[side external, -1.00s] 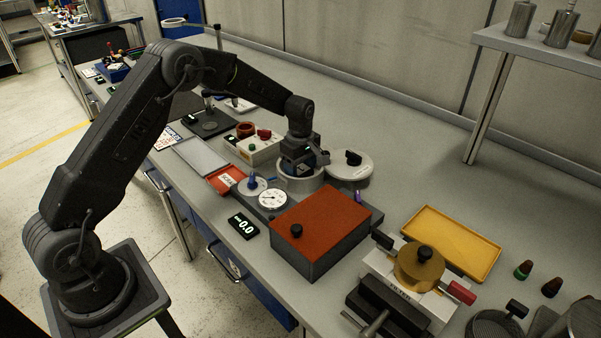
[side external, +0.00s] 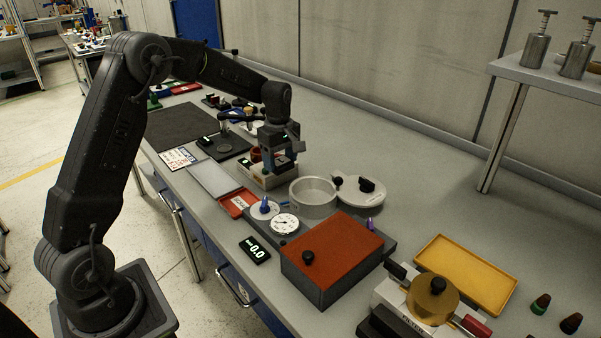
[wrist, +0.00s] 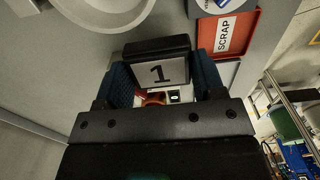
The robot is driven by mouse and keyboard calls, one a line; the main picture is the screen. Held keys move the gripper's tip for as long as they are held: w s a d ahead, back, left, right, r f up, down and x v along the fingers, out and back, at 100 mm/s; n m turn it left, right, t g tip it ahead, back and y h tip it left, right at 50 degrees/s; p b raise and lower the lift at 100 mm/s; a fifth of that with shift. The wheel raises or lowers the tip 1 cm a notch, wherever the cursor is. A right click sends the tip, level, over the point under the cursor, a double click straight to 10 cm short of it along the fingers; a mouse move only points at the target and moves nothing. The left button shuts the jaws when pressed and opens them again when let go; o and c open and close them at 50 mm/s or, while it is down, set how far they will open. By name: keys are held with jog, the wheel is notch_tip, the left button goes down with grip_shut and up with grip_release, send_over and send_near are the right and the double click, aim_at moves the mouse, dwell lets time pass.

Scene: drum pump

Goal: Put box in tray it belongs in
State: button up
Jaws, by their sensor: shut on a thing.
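My gripper (side external: 279,163) is above the white control box in the side view. In the wrist view its blue finger pads (wrist: 162,82) are shut on a small black box (wrist: 160,68) with a white label reading "1". In the side view the held box is hard to make out between the fingers. A red tray (side external: 231,207) with a "SCRAP" label lies to the front left of the round tub; it also shows in the wrist view (wrist: 259,28). A yellow tray (side external: 466,252) lies at the right, and a pale grey flat tray (side external: 215,179) lies beside the red one.
The white round tub (side external: 313,198) stands open, its lid (side external: 358,189) beside it. The control box (side external: 266,178) is below my gripper. A red-topped block (side external: 335,254), dials (side external: 285,223) and a vise with a brass disc (side external: 432,298) crowd the front. The rear bench strip is clear.

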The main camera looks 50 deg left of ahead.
jog(key=shift+s+a+r, duration=0.7)
jog(key=shift+a+r, duration=0.15)
jog(key=shift+a, duration=0.2)
jog(key=shift+a+r, duration=0.1)
jog(key=shift+r, duration=1.35)
send_over(241, 204)
notch_tip(241, 204, down, 8)
jog(key=shift+a+f, duration=0.1)
jog(key=shift+f, duration=1.3)
jog(key=shift+f, duration=0.2)
jog(key=shift+f, duration=0.35)
jog(key=shift+f, duration=1.15)
jog(key=o, duration=1.1)
jog(key=shift+c, duration=0.2)
